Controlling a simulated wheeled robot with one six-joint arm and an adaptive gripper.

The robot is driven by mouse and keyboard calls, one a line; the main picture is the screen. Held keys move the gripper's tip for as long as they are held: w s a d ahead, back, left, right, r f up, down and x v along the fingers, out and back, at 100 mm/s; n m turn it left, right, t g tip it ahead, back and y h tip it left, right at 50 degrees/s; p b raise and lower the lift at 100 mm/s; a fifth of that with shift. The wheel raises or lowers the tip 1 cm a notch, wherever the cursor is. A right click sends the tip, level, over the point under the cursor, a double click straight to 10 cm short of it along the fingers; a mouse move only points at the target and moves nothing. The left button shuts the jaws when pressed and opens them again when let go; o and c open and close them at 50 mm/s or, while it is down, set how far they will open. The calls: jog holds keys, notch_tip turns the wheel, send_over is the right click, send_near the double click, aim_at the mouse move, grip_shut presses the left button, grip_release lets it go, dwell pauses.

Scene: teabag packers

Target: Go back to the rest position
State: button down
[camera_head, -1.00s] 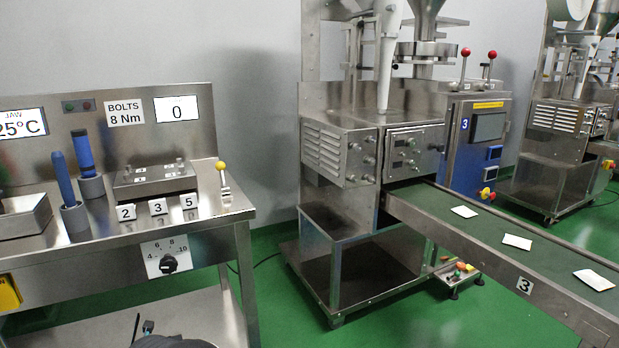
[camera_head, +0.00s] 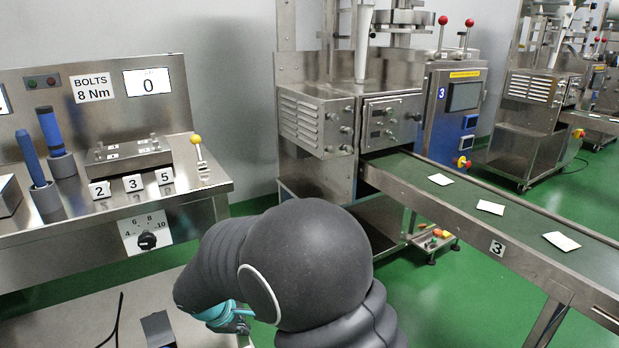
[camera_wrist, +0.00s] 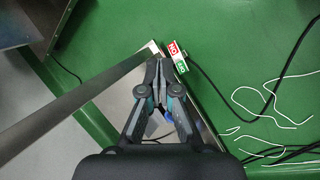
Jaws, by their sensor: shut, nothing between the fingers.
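My gripper (camera_wrist: 162,68) shows in the wrist view, its fingers drawn together with nothing between them. It points down over the bench's metal frame and the green floor. In the head view my dark grey arm fills the lower middle, in front of the bench and the packing machine. The gripper's fingertips are hidden or too small to tell there.
A steel bench (camera_head: 215,183) with blue-handled tools (camera_head: 53,135) stands at left. A packing machine (camera_head: 318,120) and a conveyor (camera_head: 400,172) carrying white teabag packets (camera_head: 490,207) stand at right. A red and green switch box (camera_wrist: 177,55) and loose cables (camera_wrist: 225,95) lie below my gripper.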

jog(key=s+d+r+m+y, duration=0.1)
jog(key=s+d+r+m, duration=0.4)
jog(key=d, duration=0.5)
jog(key=s+d+r+m+t, duration=0.1)
jog(key=s+d+r+m, duration=0.5)
jog(key=s+d+r, duration=0.3)
jog(key=s+d+r+m+y, duration=0.1)
jog(key=s+d+r+m, duration=0.4)
jog(key=d, duration=0.7)
notch_tip(320, 180, up, 2)
jog(key=shift+s+d+r+m+t+y, duration=0.1)
jog(key=shift+s+d+m+t+y, duration=0.25)
jog(key=shift+s, duration=0.6)
